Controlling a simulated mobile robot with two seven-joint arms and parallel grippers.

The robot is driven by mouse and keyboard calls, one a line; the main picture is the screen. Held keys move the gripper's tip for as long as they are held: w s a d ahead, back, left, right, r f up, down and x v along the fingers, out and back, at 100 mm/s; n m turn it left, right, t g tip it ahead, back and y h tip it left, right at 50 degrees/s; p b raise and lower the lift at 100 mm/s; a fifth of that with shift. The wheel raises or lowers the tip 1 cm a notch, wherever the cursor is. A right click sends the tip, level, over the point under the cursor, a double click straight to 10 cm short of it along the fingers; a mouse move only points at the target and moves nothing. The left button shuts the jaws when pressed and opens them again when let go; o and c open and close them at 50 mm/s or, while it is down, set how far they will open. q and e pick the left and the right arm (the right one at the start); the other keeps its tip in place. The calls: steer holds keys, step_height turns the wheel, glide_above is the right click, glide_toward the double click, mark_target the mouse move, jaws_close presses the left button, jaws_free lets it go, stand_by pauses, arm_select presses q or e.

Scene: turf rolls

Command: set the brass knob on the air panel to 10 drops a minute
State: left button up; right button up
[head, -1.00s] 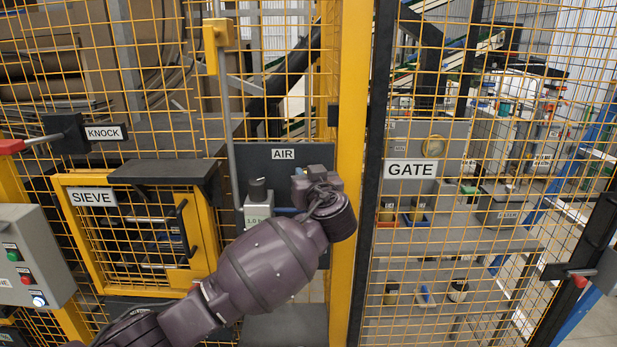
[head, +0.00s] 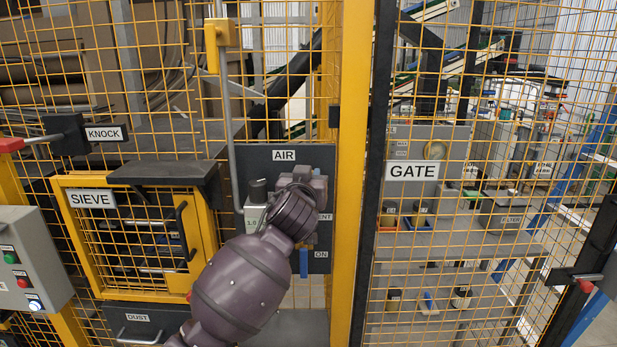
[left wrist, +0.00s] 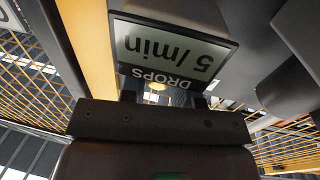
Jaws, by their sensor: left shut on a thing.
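In the left wrist view a display (left wrist: 170,50), seen upside down, reads DROPS 5 /min. The brass knob (left wrist: 155,97) shows as a small bit of brass just under the display, between my left gripper's fingers; most of it is hidden. My left gripper (left wrist: 163,93) is shut on the knob. In the head view my purple left arm covers the knob and the fingertips. My right gripper is in neither view.
A regulator with a black top and a 1.0 readout (head: 255,218) stands left of my wrist. A blue lever (head: 304,262) hangs beside the ON label below it. The yellow post (head: 352,200) stands close on the right, and the sieve door (head: 95,245) is at left.

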arm_select(q)
steer(key=shift+a+m+h+p, duration=0.15)
steer(key=shift+m+h+p, duration=0.55)
steer(key=shift+h, duration=0.5)
steer(key=shift+a+m+g+h, duration=0.1)
steer(key=shift+m+g+h, duration=0.55)
steer(key=shift+h, duration=0.25)
steer(key=shift+w+m+g+h, duration=0.1)
steer(key=shift+m+g+h, duration=0.25)
steer(key=shift+m+h, duration=0.4)
steer(key=shift+m+g+h, duration=0.4)
steer(key=shift+m+h, duration=0.1)
steer(key=shift+h, duration=0.35)
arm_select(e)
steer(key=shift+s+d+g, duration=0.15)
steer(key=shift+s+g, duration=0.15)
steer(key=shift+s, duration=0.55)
arm_select(q)
steer(key=shift+m+g+h, duration=0.3)
steer(key=shift+h, duration=0.1)
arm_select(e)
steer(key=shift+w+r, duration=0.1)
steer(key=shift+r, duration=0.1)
arm_select(q)
steer(key=o, duration=0.9)
